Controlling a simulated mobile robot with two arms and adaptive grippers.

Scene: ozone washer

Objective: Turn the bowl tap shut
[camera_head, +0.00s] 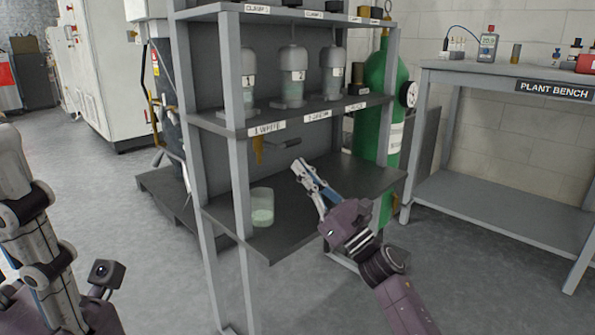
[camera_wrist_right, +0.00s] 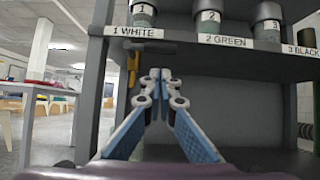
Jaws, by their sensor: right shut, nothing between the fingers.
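The brass-coloured tap (camera_head: 258,152) hangs under the middle shelf, below the label 1 WHITE. Its dark handle (camera_head: 285,143) points out to the right in the head view. In the right wrist view the tap (camera_wrist_right: 132,62) and its dark handle (camera_wrist_right: 156,47) show just behind and above my fingertips. My right gripper (camera_head: 298,166) is shut and empty, below and to the right of the handle, apparently apart from it. A clear beaker (camera_head: 262,203) with pale green liquid stands on the lower shelf below the tap.
Three grey bowls, numbered 1 (camera_head: 248,80), 2 (camera_head: 293,75) and 3 (camera_head: 333,72), stand on the middle shelf (camera_head: 225,128). Grey rack posts (camera_head: 240,185) flank the space. A green cylinder (camera_head: 385,75) stands behind right. The lower shelf (camera_head: 285,240) is mostly clear.

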